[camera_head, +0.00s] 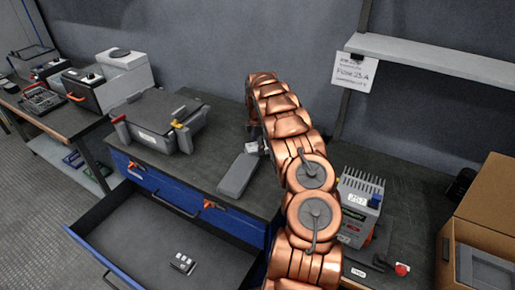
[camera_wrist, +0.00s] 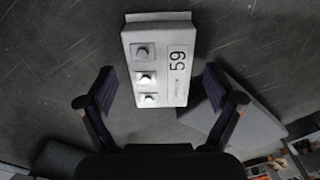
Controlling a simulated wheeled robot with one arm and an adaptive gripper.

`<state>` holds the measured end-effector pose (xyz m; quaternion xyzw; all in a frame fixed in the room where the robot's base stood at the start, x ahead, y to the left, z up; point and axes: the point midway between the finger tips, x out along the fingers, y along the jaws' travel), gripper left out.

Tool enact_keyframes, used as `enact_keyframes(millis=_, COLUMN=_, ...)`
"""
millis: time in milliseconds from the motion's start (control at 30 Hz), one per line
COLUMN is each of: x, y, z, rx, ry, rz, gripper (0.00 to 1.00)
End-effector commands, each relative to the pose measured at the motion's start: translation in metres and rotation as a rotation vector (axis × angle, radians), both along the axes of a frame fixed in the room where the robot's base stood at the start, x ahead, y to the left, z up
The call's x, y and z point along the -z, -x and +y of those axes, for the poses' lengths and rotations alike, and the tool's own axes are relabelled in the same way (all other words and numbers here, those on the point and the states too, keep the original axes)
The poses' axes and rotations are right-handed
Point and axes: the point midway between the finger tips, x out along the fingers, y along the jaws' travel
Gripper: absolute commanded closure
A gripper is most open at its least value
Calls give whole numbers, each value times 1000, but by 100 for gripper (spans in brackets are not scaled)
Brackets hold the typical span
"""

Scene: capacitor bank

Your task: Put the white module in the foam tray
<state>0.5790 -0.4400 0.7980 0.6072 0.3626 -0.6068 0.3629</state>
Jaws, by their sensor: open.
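The white module (camera_wrist: 158,62), marked 59 and with three round knobs, lies on the dark worktop in the wrist view. My gripper (camera_wrist: 160,80) is open, one finger on each side of the module's near part, with gaps showing on both sides. I cannot tell its height above the module. In the head view a small white piece, probably this module (camera_head: 251,147), shows beside my arm, which hides most of the gripper. A grey tray-like piece (camera_head: 485,268) sits in the cardboard box at the right; I cannot tell whether it is the foam tray.
A flat grey slab (camera_head: 239,175) lies close to the module. A grey case (camera_head: 160,122) stands left of it. Below, a blue drawer (camera_head: 130,225) is open, with a small part (camera_head: 183,263) inside. A finned grey device (camera_head: 358,205) stands right of my arm, under a shelf (camera_head: 435,58).

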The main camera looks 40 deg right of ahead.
Motion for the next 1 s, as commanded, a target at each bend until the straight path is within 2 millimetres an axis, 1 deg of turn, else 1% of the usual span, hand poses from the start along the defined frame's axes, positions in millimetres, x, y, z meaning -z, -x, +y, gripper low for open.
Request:
enact_keyframes(millis=67, x=0, y=0, z=0, rx=0, ry=0, rz=0, gripper=8)
enact_keyframes(millis=100, x=0, y=0, z=0, rx=0, ry=0, rz=0, gripper=10)
enact_keyframes(millis=800, x=0, y=0, z=0, rx=0, ry=0, rz=0, gripper=83)
enact_keyframes(millis=867, x=0, y=0, z=0, rx=0, ry=0, rz=0, gripper=89)
enact_keyframes(millis=900, x=-1, y=0, z=0, rx=0, ry=0, rz=0, gripper=94)
enact_keyframes(millis=933, x=-1, y=0, z=0, rx=0, ry=0, rz=0, gripper=96)
enact_keyframes(millis=1000, x=-1, y=0, z=0, rx=0, ry=0, rz=0, gripper=96)
